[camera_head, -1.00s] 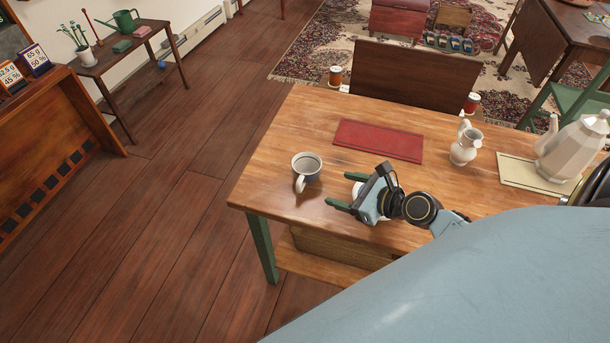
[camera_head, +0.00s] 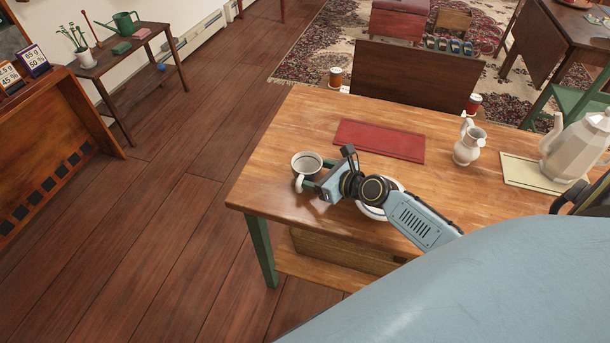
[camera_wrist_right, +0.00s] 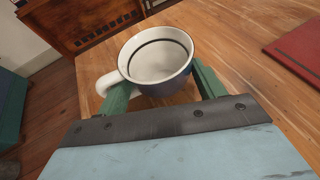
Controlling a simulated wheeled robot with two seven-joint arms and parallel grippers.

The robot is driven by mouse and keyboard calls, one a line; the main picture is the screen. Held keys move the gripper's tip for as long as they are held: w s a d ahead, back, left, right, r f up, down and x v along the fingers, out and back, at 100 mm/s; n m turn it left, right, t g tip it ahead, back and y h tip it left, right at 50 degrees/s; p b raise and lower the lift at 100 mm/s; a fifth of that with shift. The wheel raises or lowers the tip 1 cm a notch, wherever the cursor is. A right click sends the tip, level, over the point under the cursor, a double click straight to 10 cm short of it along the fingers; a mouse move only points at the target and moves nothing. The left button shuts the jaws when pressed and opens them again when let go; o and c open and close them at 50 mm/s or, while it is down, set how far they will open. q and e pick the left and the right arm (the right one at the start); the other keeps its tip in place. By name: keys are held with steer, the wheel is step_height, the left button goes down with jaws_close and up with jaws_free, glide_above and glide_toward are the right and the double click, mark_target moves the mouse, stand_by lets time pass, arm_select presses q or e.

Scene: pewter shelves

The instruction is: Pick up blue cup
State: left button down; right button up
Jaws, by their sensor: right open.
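The blue cup (camera_head: 306,165) stands upright near the left edge of the wooden table, white inside with a white handle. In the right wrist view the cup (camera_wrist_right: 174,84) shows its dark blue outside. My right gripper (camera_head: 311,177) is at the cup's near right side in the head view. In the wrist view its green fingers (camera_wrist_right: 160,95) are open, one on each side of the cup; the left finger is beside the handle (camera_wrist_right: 108,82). I cannot tell whether either finger touches the cup. My left gripper is not in view.
A white plate (camera_head: 372,212) lies partly hidden under my right arm. A red mat (camera_head: 380,140), a white pitcher (camera_head: 469,144) and a large pale pot (camera_head: 574,150) on a cream board (camera_head: 532,173) are further right. The table's left edge is close to the cup.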

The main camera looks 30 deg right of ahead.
steer(key=shift+x, duration=1.15)
steer(key=c, duration=0.7)
